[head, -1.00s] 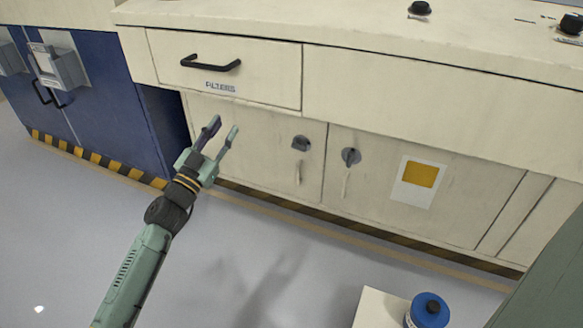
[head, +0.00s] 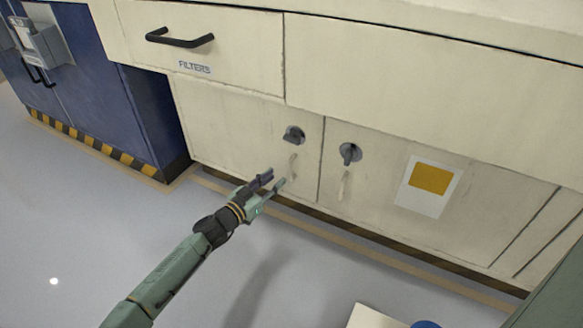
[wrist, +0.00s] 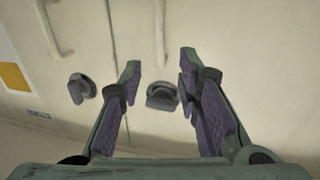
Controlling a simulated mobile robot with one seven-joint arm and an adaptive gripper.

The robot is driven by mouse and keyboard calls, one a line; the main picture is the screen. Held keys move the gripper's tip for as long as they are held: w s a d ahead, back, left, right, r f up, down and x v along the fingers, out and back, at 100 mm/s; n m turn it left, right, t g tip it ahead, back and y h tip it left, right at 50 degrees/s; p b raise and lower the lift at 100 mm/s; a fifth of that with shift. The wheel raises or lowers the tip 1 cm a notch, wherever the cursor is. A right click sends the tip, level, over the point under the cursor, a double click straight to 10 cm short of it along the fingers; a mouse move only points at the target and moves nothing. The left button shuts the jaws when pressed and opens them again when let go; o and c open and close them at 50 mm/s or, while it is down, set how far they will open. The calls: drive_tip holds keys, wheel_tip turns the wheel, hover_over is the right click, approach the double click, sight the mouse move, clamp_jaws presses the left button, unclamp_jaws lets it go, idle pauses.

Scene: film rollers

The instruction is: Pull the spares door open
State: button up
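Two cream lower cabinet doors stand side by side, a left door (head: 235,125) and a right door (head: 385,210). I see no readable spares label on either. The left door has a dark grey knob (head: 294,135) with a thin pale handle (head: 293,165) below it. The right door has a similar knob (head: 349,153) and handle (head: 343,185). Both doors are closed. My gripper (head: 275,178) is open and empty, in front of the left door near its handle. In the wrist view, the left door's knob (wrist: 162,97) and handle (wrist: 160,35) appear between the fingers.
A filters drawer (head: 225,45) with a black handle is closed above the left door. A blue cabinet (head: 100,95) stands at left. A blue-topped item (head: 425,324) on a pale surface (head: 372,317) is at the bottom right.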

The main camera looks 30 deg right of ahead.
sight(290, 168)
drive_tip(key=b+x, duration=0.2)
drive_tip(key=x, duration=0.6)
drive_tip(key=c, duration=0.7)
clamp_jaws()
drive_tip(key=shift+s+d, duration=0.15)
